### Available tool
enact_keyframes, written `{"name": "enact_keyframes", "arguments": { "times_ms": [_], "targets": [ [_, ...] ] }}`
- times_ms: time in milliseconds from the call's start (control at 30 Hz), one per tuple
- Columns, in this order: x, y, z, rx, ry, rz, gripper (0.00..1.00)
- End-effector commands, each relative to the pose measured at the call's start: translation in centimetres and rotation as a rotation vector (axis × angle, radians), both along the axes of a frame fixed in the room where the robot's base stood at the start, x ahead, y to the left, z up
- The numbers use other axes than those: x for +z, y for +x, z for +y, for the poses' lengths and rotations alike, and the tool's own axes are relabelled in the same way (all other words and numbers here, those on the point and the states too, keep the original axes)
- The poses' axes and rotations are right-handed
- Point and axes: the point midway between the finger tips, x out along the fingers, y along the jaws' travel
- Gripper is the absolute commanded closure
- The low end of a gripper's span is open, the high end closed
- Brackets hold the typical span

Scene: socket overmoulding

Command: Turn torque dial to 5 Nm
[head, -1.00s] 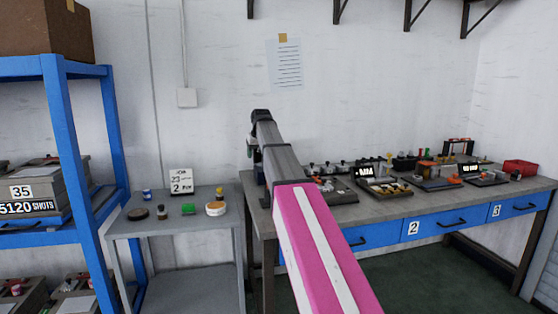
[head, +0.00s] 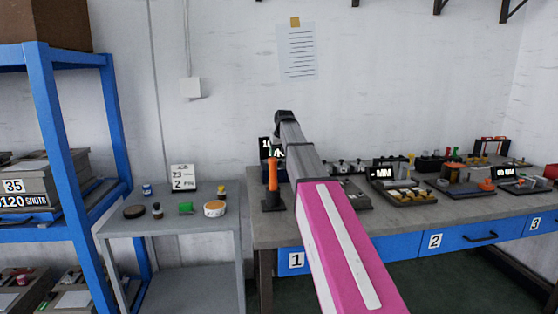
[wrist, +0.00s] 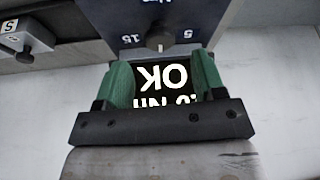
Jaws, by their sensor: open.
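The torque tester's display (wrist: 165,90) shows OK and a 10 NM reading upside down in the wrist view. A small round dark dial (wrist: 158,40) sits on the blue-grey housing above it in that picture, between inverted marks 15 and 5. My gripper (wrist: 162,76) has its green fingers spread on either side of the display, with nothing seen held. The dial lies just beyond the fingertips; exact contact cannot be told. In the head view the tester's lit display (head: 265,148) is partly hidden behind my pink and grey arm, and the gripper's fingers are hidden.
An orange-handled tool (head: 272,175) stands upright on the bench (head: 420,214), left of my arm. Trays with small parts and lit displays line the bench to the right. A grey side table (head: 170,224) with small pots and a blue shelf (head: 110,120) stand left.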

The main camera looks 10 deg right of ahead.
Motion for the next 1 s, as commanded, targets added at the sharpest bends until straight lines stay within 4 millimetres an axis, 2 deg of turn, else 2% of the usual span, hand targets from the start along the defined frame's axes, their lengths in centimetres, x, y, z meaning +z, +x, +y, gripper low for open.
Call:
{"name": "enact_keyframes", "arguments": {
  "times_ms": [100,300,667,733,833,1000],
  "targets": [
    [-1.8,0.8,0.1,0.000,0.000,0.000,0.37],
    [-3.6,1.5,0.2,0.000,0.000,0.000,0.37],
    [-4.0,1.7,0.2,0.000,0.000,-0.001,0.37],
    [-4.0,1.7,0.2,0.000,0.000,-0.001,0.53],
    [-4.0,1.7,0.2,0.000,0.000,-0.001,0.86],
    [-4.0,1.7,0.2,0.001,0.000,-0.001,0.86]
  ]
}}
